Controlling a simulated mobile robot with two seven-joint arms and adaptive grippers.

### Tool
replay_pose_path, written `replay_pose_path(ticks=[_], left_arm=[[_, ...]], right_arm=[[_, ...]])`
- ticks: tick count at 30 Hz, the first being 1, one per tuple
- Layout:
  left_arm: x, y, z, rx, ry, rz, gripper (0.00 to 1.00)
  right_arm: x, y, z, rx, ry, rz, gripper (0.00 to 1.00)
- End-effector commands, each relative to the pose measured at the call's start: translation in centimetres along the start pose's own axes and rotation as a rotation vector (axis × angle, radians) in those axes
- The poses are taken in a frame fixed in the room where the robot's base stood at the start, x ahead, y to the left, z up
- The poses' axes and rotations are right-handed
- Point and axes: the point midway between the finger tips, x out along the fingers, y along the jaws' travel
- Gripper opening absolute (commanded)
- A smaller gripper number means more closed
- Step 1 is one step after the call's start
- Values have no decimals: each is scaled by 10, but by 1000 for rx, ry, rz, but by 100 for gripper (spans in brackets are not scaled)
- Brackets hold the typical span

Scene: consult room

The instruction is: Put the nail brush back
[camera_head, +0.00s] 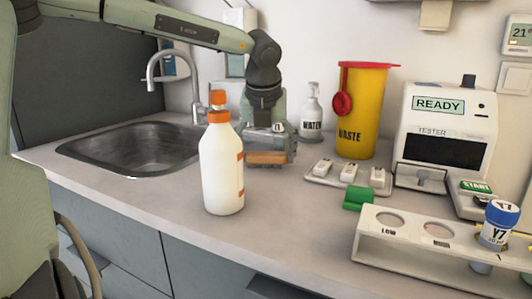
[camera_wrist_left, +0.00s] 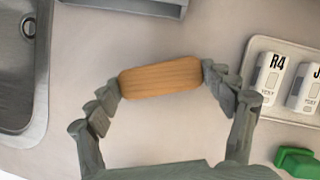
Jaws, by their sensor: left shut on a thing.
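The nail brush shows as a wooden block (camera_wrist_left: 160,77) between my left gripper's fingers in the left wrist view. In the head view the brush (camera_head: 267,158) is low at the counter, behind and right of the white bottle. My left gripper (camera_wrist_left: 162,80) is shut on the brush, one finger at each end. In the head view the left gripper (camera_head: 268,150) points down at the counter. I cannot tell whether the brush touches the counter. My right gripper is not in view.
A white bottle with an orange cap (camera_head: 222,165) stands in front of the gripper. The sink (camera_head: 75,152) is left. A soap bottle (camera_head: 312,115), yellow waste bin (camera_head: 362,115), cartridge tray (camera_head: 318,180), green item (camera_head: 358,199), tester (camera_head: 445,125) and tube rack (camera_head: 370,246) are right.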

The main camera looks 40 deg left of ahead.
Motion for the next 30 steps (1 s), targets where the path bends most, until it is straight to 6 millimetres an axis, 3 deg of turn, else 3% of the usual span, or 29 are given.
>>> replay_pose_path(ticks=[4,5,9,22,30], left_arm=[[2,0,0,0,-1,0,54],[1,0,0,0,0,0,85],[1,0,0,0,0,0,100],[-3,0,1,0,-1,0,100],[-55,0,2,-1,-6,-2,100]], right_arm=[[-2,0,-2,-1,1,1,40],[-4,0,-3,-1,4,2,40],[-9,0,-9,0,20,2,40],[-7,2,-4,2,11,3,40],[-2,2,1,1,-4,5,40]])
